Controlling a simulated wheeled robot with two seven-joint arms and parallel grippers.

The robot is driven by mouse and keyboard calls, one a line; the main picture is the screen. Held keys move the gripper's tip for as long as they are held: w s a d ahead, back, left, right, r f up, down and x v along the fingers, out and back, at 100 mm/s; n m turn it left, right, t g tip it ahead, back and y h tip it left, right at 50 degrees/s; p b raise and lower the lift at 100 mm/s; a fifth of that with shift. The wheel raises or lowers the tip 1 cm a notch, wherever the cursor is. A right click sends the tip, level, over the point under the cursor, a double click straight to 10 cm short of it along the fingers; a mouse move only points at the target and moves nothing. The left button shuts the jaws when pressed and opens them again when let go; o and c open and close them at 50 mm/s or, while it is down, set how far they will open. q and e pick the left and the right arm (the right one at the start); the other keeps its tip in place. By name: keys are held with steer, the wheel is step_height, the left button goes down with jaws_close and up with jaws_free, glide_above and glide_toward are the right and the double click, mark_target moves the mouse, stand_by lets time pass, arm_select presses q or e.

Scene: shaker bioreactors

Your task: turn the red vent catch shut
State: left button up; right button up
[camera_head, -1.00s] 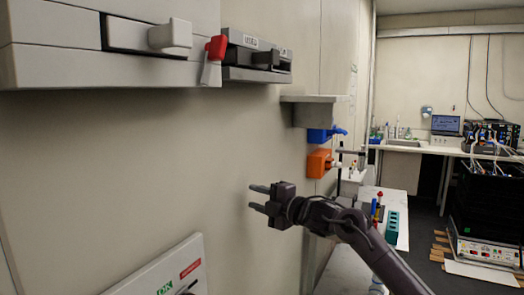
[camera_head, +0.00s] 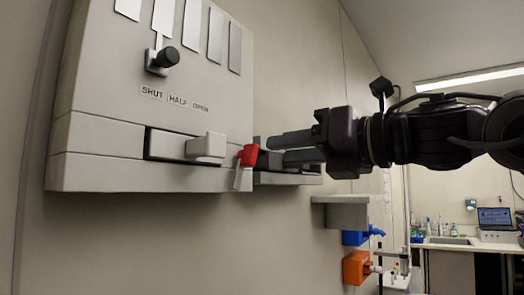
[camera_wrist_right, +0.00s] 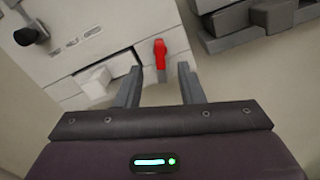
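The red vent catch (camera_head: 247,156) sits at the lower right corner of a pale wall-mounted vent box (camera_head: 92,128). In the right wrist view the catch (camera_wrist_right: 160,54) stands roughly upright, just beyond the fingertips and between them. My right gripper (camera_head: 276,150) is level with the catch, to its right in the head view. Its two fingers (camera_wrist_right: 158,84) are spread apart with nothing visible between them. Whether a finger touches the catch I cannot tell. My left gripper shows in neither view.
The box carries a black knob (camera_head: 167,57) over SHUT, HALF and OPEN labels, and a pale slider handle (camera_head: 207,146). A dark-fronted unit (camera_head: 290,178) adjoins on the right, partly hidden by my gripper. A grey shelf (camera_head: 346,212) juts out below right.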

mark_target(256, 152)
steer(key=p+x, duration=0.2)
steer(key=x, duration=0.4)
steer(key=shift+w+a, duration=0.1)
steer(key=shift+c, duration=0.4)
jaws_close()
